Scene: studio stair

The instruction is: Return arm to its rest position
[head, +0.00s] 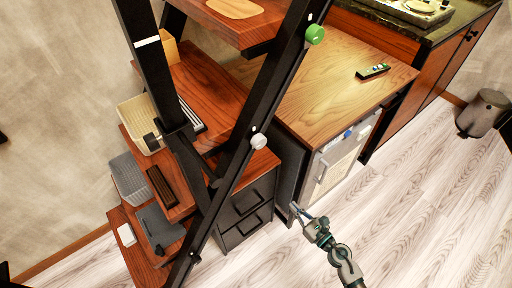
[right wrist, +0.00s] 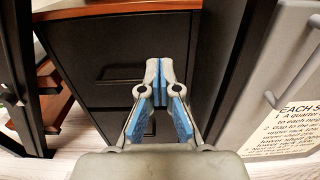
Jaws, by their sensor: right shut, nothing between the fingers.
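My right gripper (head: 296,209) is in the lower middle of the head view, in front of the dark drawer unit and the white-fronted appliance. In the right wrist view the right gripper (right wrist: 157,72) shows its two grey fingers with blue pads together, with nothing between them. Behind it is the black drawer unit (right wrist: 95,40), also seen in the head view (head: 238,232). My right arm (head: 345,262) reaches up from the bottom edge. My left gripper is not in view.
A stair-shaped wooden shelf (head: 205,80) with black posts stands at left, holding baskets and trays. A wooden cabinet top (head: 335,85) carries a remote (head: 373,71). A white-fronted appliance (head: 340,165) stands below it. A grey bin (head: 484,112) is at far right. The floor (head: 430,200) at lower right is clear.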

